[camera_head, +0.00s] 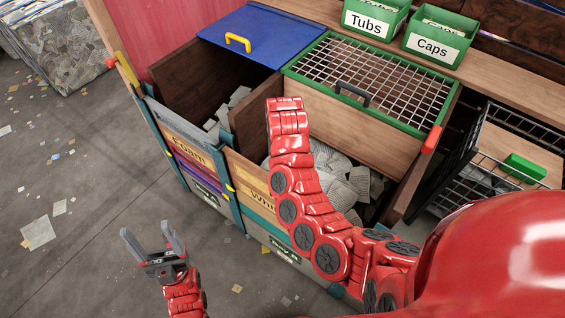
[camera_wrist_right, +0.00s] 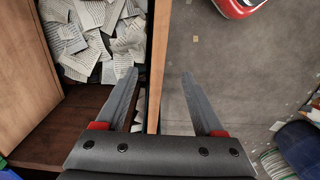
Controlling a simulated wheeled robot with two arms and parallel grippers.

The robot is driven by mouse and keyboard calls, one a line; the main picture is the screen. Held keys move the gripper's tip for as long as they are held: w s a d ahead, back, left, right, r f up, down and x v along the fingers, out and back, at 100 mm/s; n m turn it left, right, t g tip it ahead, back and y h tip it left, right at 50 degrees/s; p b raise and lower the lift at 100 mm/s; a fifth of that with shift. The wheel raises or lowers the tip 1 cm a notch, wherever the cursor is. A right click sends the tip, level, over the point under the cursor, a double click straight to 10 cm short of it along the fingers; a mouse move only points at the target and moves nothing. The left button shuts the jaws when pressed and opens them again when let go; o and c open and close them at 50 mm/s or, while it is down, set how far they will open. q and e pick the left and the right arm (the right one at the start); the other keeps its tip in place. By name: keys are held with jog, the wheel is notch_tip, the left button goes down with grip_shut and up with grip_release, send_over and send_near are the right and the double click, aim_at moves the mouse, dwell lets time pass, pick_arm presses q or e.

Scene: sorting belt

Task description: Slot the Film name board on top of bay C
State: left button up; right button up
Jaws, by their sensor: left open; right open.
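No board reading Film shows, and I cannot make out a bay marked C. A wooden name board reading "Foam" (camera_head: 187,146) sits on the front of the left bay. Another board, partly hidden by my right arm and starting "Wh" (camera_head: 262,196), is on the bay beside it. My left gripper (camera_head: 151,238) is open and empty, over the floor in front of the bays. My right gripper (camera_wrist_right: 160,74) is open; in the wrist view its fingers lie either side of the top edge of an upright wooden panel (camera_wrist_right: 159,52). In the head view the right gripper's fingers are not visible.
The bays hold paper scraps (camera_wrist_right: 98,38). A blue lid (camera_head: 250,33) and a green-framed wire mesh lid (camera_head: 335,62) lie over them. Green bins "Tubs" (camera_head: 372,20) and "Caps" (camera_head: 433,47) stand behind. A black wire rack (camera_head: 470,150) is at right. The left floor is open, with litter.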

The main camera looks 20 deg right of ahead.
notch_tip(320, 180, down, 6)
jog(key=b, duration=0.3)
jog(key=shift+r, duration=0.25)
notch_tip(320, 180, down, 10)
jog(key=p, duration=0.3)
jog(key=shift+w+f, duration=0.15)
jog(key=shift+f, duration=0.45)
jog(key=shift+c, duration=0.2)
grip_shut()
